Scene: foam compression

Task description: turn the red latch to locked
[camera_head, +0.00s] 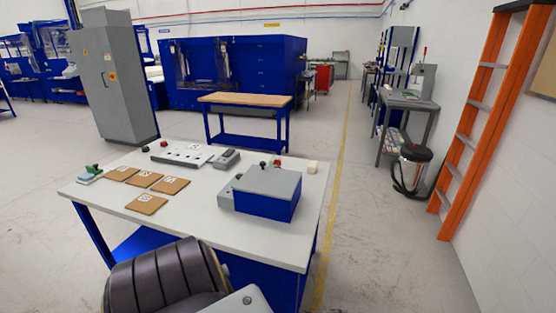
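On the white-topped table (180,222) a grey and blue box (268,185) stands at the right. A small red part (277,163) shows just behind its back edge, close to a black knob (263,165). A second small red part (164,143) sits at the table's back left. Both are too small for me to tell which is the latch or how it is turned. Neither gripper is in view. A dark ribbed part of my own body covers the table's near edge.
Several brown pads (143,203) with white labels lie on the table's left. A grey plate with holes (182,154) and a grey block (226,159) lie behind. A small green item (91,171) and a cream block (312,167) stand near the edges. The front middle tabletop is clear.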

